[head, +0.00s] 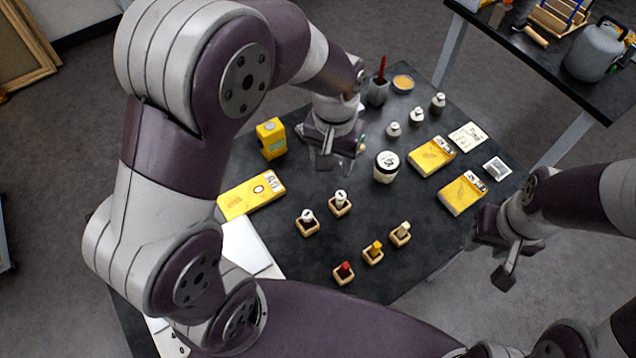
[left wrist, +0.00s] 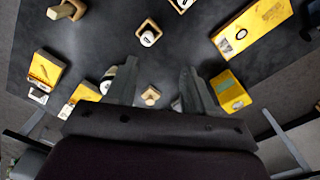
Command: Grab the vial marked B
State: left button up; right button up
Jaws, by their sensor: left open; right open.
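Two vials with white tops stand in small wooden holders, the left vial (head: 307,216) and the right vial (head: 340,197). Vials with red (head: 345,268), yellow (head: 375,247) and beige (head: 403,230) tops stand in holders nearer me. I cannot read a B on any of them. My left gripper (head: 328,158) is open above the table, beyond the white-topped vials. In the left wrist view its fingers (left wrist: 158,88) are apart, with a small wooden piece (left wrist: 150,96) visible between them. A white-topped vial (left wrist: 149,37) also shows there. My right gripper (head: 505,262) is open off the table's right edge.
A white jar (head: 386,167) stands right of my left gripper. Yellow boxes lie at the right (head: 462,193) and left (head: 251,195); another stands upright (head: 271,138). Small bottles (head: 417,115) and a dark cup (head: 377,91) stand at the back. The dark table (head: 310,261) has bare patches between.

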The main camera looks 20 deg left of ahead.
pick_arm(q)
send_over(341, 194)
jog(key=s, duration=0.1)
notch_tip(341, 194, down, 4)
jog(key=f, duration=0.2)
jog(key=w+f+p, duration=0.1)
jog(key=f, duration=0.1)
jog(key=shift+a+f, duration=0.15)
notch_tip(341, 194, down, 3)
jog(key=shift+r, duration=0.1)
jog(key=shift+d+f, duration=0.25)
jog(key=shift+f, duration=0.15)
pick_arm(e)
jog(key=shift+s+d+r, duration=0.25)
jog(key=shift+d+r, duration=0.15)
jog(key=shift+d, duration=0.05)
jog(key=shift+s+d+r, duration=0.2)
jog(key=shift+d+r, duration=0.15)
jog(key=shift+d, duration=0.1)
pick_arm(q)
jog(key=shift+a, duration=0.15)
jog(key=c, duration=0.8)
grip_shut()
